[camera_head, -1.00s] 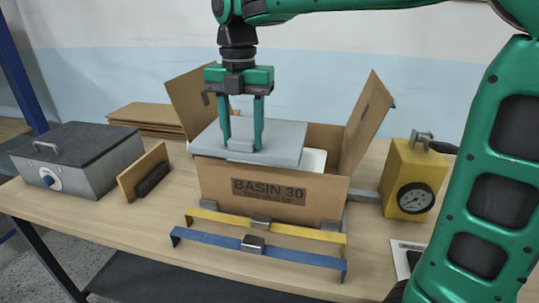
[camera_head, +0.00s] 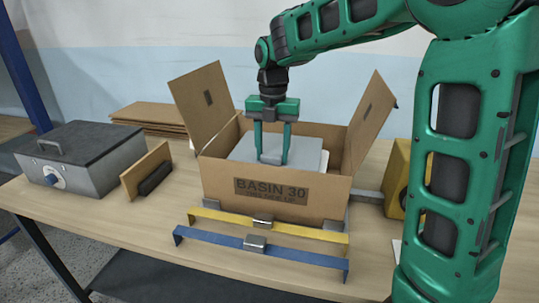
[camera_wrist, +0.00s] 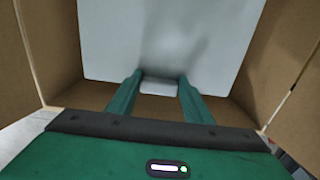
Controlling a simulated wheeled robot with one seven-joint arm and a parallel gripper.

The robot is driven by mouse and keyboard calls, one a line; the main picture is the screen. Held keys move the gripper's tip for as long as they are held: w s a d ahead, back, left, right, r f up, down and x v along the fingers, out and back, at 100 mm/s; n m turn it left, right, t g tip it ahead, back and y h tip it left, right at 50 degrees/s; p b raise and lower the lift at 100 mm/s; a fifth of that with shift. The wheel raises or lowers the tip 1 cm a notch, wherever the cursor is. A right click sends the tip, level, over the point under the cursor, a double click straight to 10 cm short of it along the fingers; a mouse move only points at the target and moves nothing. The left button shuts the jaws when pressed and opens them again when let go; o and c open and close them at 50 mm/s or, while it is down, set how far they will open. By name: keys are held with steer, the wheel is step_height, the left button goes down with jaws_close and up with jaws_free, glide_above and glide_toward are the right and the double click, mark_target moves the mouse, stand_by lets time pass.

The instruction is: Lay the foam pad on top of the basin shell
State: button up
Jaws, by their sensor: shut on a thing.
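The foam pad (camera_head: 262,149) is a flat light-grey slab with a small grip block on it. It lies level within the open cardboard box, below the rim. My gripper (camera_head: 272,160) points down and is shut on the pad's grip block (camera_wrist: 158,86). In the wrist view the pad (camera_wrist: 165,40) spans most of the box width. A whitish edge of the basin shell (camera_head: 323,160) shows at the pad's right; the rest is hidden under the pad and behind the box wall. I cannot tell whether the pad touches the shell.
The box (camera_head: 250,194) has raised flaps left and right. A yellow bar (camera_head: 295,230) and a blue bar (camera_head: 210,238) stand before it. A brown board (camera_head: 140,172) and a grey lidded case (camera_head: 95,170) are left. My arm partly covers a yellow gauge block (camera_head: 395,175) at right.

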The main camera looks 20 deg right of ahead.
steer(key=shift+f, duration=0.5)
steer(key=shift+f, duration=0.55)
steer(key=o, duration=1.1)
steer(key=shift+o, duration=0.2)
step_height(320, 180, up, 13)
steer(key=shift+r, duration=0.1)
